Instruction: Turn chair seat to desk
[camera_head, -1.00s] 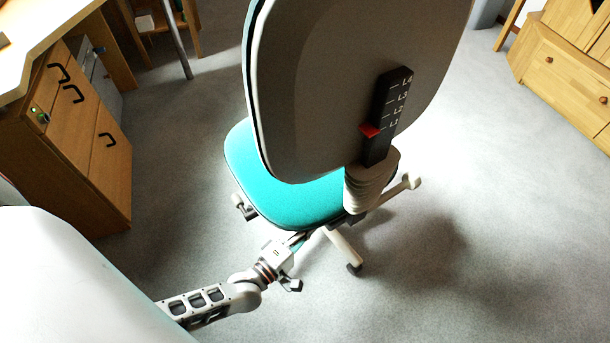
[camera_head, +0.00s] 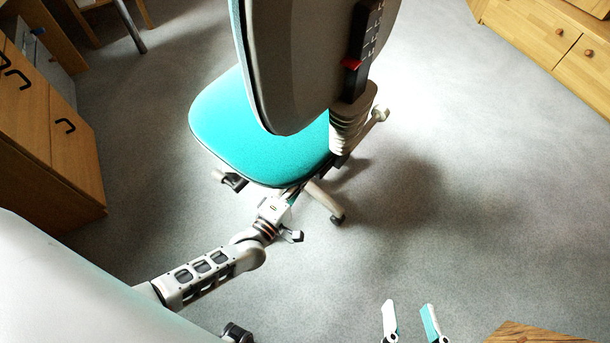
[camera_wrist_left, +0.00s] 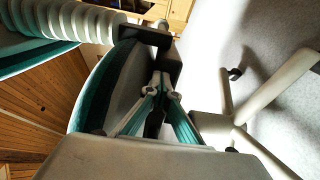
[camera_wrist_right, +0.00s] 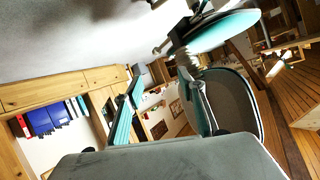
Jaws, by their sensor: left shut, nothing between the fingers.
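The office chair has a turquoise seat (camera_head: 240,125) and a grey-backed backrest (camera_head: 310,65) that stands between me and part of the seat. The seat's front points up and left in the head view. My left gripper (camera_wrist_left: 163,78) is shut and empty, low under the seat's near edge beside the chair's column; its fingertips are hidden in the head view. Whether it touches the chair I cannot tell. My right gripper (camera_head: 408,308) is open and empty at the bottom of the head view, apart from the chair. The chair also shows in the right wrist view (camera_wrist_right: 232,100).
A wooden drawer cabinet (camera_head: 75,140) with black handles stands at the left; the desk top is out of the head view. A pale base leg (camera_head: 325,200) reaches toward me. A low wooden cupboard (camera_head: 550,50) is at the upper right. The carpet right of the chair is clear.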

